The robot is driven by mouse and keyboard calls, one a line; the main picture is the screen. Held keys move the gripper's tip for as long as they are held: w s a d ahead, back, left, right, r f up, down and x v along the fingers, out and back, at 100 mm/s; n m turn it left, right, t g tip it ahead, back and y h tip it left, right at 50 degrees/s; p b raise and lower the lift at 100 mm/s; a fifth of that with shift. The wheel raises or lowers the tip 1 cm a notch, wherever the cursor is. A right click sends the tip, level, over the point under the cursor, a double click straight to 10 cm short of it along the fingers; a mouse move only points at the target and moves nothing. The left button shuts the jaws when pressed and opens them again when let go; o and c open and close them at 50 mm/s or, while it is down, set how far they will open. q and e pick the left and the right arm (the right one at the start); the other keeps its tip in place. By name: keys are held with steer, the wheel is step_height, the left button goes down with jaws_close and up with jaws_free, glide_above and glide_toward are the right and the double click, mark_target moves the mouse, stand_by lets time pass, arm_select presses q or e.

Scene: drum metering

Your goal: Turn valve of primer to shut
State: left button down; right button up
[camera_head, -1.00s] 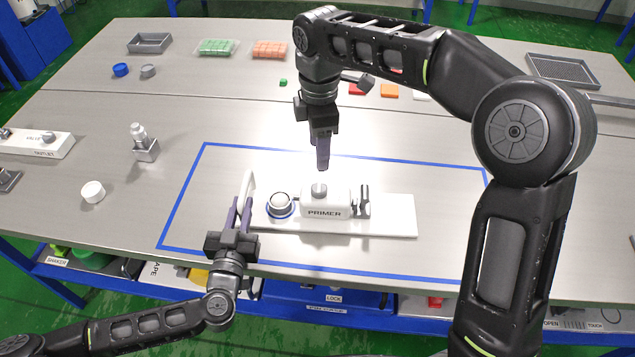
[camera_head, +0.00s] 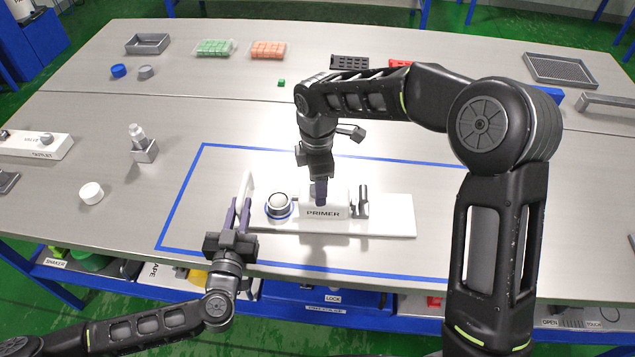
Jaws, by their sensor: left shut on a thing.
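The white block labelled PRIMER (camera_head: 323,213) stands on a white base plate (camera_head: 400,218) inside a blue taped rectangle. A round silver knob with a blue ring (camera_head: 279,203) sits at its left, and a grey fitting (camera_head: 362,200) at its right. My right gripper (camera_head: 321,200) points down at the top of the block, its fingers over the small grey valve knob and hiding it. Whether its fingers are open or shut does not show. My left gripper (camera_head: 240,215) is shut on the upright white plate (camera_head: 249,184) at the left end of the base.
Trays of green (camera_head: 215,48) and orange blocks (camera_head: 267,50) lie at the back. The table right of the base is clear.

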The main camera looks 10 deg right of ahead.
steer(key=shift+c, duration=0.4)
jaws_close()
steer(key=shift+m, duration=0.4)
steer(key=m, duration=1.2)
steer(key=shift+m, duration=0.3)
steer(key=m, duration=0.4)
steer(key=shift+m, duration=0.3)
